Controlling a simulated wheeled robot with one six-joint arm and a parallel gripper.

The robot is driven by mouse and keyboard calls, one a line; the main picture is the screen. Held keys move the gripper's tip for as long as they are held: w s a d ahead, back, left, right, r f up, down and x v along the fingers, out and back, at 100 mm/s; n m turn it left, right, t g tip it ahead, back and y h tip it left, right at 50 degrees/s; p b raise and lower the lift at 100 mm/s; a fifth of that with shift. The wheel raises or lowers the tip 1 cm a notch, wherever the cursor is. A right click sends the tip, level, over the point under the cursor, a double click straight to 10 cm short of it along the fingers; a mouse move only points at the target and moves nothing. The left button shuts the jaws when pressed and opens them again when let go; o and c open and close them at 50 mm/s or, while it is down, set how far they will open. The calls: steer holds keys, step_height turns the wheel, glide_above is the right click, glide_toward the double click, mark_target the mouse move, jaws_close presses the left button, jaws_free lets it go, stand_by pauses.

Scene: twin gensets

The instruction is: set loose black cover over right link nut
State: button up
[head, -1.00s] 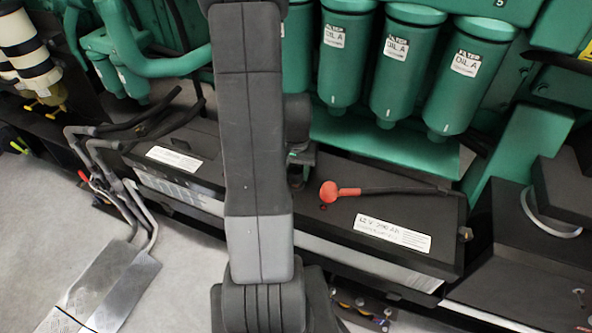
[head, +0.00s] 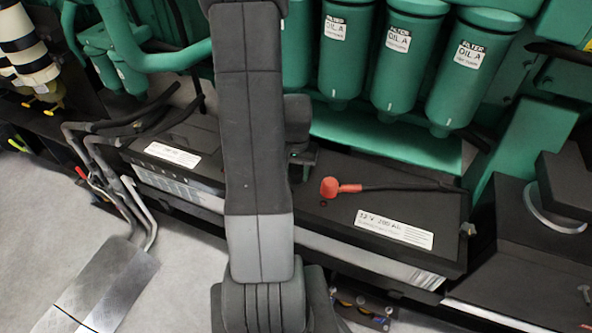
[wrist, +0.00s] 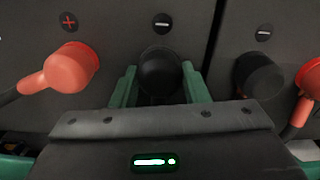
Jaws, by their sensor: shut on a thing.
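In the wrist view my gripper (wrist: 159,72) has its two green fingers on either side of a round black cover (wrist: 160,80), shut on it. The cover is close in front of the dark battery top, just below a minus mark. I cannot tell whether it touches the battery or is seated on a nut; what lies under it is hidden. A second black cover (wrist: 259,76) sits to the right, beyond the seam between the batteries, below another minus mark. In the head view my arm hides the gripper and held cover.
A red cover with a cable (wrist: 72,68) lies left of my gripper in the wrist view; another red cover (wrist: 309,78) is at the right edge. In the head view, the right battery (head: 400,212) stands below green oil filters (head: 406,55), close behind my arm.

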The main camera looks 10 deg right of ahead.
steer(key=o, duration=1.3)
steer(key=shift+o, duration=0.2)
steer(key=shift+r, duration=0.1)
steer(key=shift+r+p, duration=2.6)
steer(key=shift+r, duration=0.85)
steer(key=shift+f, duration=0.1)
steer(key=shift+f+b, duration=2.6)
steer(key=shift+f, duration=0.85)
steer(key=shift+r, duration=0.1)
